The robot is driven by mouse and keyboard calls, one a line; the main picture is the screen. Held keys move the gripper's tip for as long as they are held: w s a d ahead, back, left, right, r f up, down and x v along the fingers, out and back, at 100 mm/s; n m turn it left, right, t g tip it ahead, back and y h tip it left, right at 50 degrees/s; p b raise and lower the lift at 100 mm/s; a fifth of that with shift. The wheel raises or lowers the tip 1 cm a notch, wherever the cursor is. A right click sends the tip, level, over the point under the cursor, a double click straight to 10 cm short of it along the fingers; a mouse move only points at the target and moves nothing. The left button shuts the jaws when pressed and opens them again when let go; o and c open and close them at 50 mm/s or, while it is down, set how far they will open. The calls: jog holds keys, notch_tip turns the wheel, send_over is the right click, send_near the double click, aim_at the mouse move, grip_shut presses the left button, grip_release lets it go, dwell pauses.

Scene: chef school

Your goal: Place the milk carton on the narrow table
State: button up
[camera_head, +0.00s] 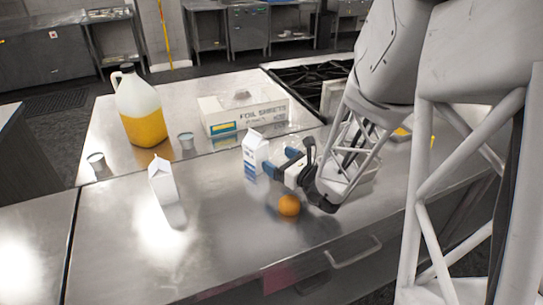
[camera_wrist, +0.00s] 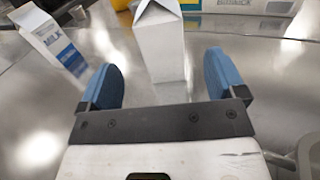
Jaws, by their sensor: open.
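A white milk carton with a blue band (camera_head: 251,158) stands upright on the steel counter, just left of my gripper (camera_head: 281,162). In the wrist view this carton (camera_wrist: 160,48) shows a plain white side, ahead of and between my blue fingertips (camera_wrist: 165,82). My gripper is open and empty, low over the counter. A second carton (camera_head: 162,182) stands farther left; in the wrist view it (camera_wrist: 52,42) shows a milk label and appears at upper left. I cannot tell which surface is the narrow table.
Behind are a foil sheets box (camera_head: 240,113), a jug of orange liquid (camera_head: 142,115), two small metal cups (camera_head: 186,141) and a stove (camera_head: 310,76). The counter's front left is clear.

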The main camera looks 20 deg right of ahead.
jog(key=shift+v, duration=0.95)
jog(key=shift+a+r+n+y, duration=0.2)
jog(key=shift+a+n+y, duration=0.1)
jog(key=shift+a+n, duration=0.15)
jog(key=s+a+r+n+g+y, duration=0.2)
jog(key=s+a+r+n+g, duration=0.1)
jog(key=s+a+n+g, duration=0.4)
jog(key=s+a+r+n+g+y, duration=0.25)
jog(key=s+a+n+g, duration=0.3)
jog(key=a+n, duration=0.4)
jog(key=s+d+r+n+h, duration=0.2)
jog(key=s+r+n+h, duration=0.1)
jog(key=s+n+h, duration=0.2)
jog(key=s+d+r+n+g+h, duration=0.1)
jog(key=s+d+r+n+h, duration=0.2)
jog(key=s+n+h, duration=0.3)
jog(key=shift+r+n+h, duration=0.5)
jog(key=shift+n+h, duration=0.05)
jog(key=shift+n, duration=0.95)
